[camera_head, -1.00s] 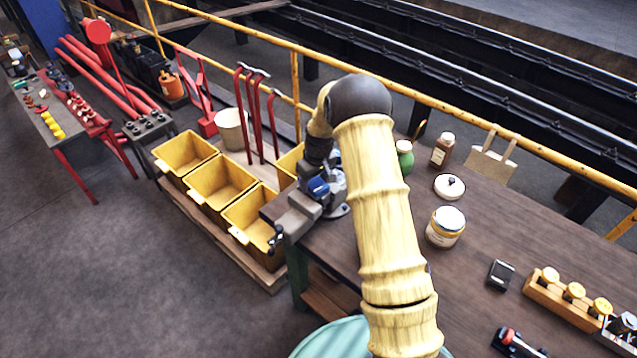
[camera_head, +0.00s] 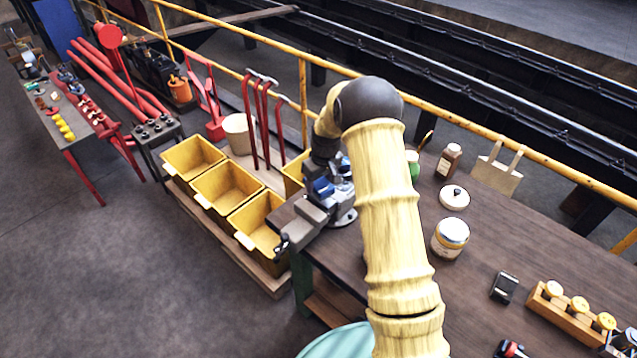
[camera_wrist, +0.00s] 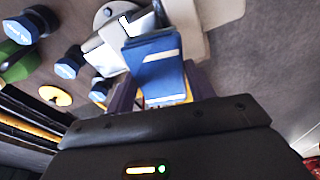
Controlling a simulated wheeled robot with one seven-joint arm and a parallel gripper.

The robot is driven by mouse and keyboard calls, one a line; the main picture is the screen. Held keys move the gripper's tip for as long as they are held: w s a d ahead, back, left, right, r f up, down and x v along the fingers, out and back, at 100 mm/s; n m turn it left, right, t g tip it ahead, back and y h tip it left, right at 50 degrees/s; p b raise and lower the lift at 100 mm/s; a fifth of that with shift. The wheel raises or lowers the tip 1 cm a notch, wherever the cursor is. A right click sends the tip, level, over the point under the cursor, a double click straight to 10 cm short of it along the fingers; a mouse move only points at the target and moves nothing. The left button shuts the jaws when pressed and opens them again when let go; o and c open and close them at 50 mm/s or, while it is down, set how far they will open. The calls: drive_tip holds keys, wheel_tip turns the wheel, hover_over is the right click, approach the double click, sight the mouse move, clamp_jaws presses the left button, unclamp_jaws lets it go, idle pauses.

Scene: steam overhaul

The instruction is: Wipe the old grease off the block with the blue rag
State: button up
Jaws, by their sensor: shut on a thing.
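The blue rag (camera_wrist: 157,70) is a folded pad held between the dark fingers of my gripper (camera_wrist: 160,98) in the wrist view. It also shows as a small blue patch (camera_head: 323,187) beside the vice in the head view. A pale grey metal piece (camera_wrist: 108,55), seemingly the block, lies just behind and left of the rag in the wrist view. I cannot tell whether the rag touches it, and no grease can be made out. The grey vice (camera_head: 308,211) is at the bench's left corner; my arm hides part of that area in the head view.
Yellow bins (camera_head: 227,187) stand left of the bench (camera_head: 480,235). A labelled jar (camera_head: 450,238), a white lidded pot (camera_head: 454,198) and a brown bottle (camera_head: 448,160) stand right of my arm. A wooden rack (camera_head: 565,315) is at the lower right. Blue-capped parts (camera_wrist: 68,62) are near the rag.

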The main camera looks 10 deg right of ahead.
drive_tip(key=shift+s+d+r+p, duration=0.15)
drive_tip(key=shift+r+p, duration=0.25)
drive_tip(key=shift+r, duration=0.5)
drive_tip(key=shift+s+d+r+p, duration=0.15)
drive_tip(key=shift+r+p, duration=0.25)
drive_tip(key=shift+r, duration=0.5)
drive_tip(key=shift+f, duration=0.1)
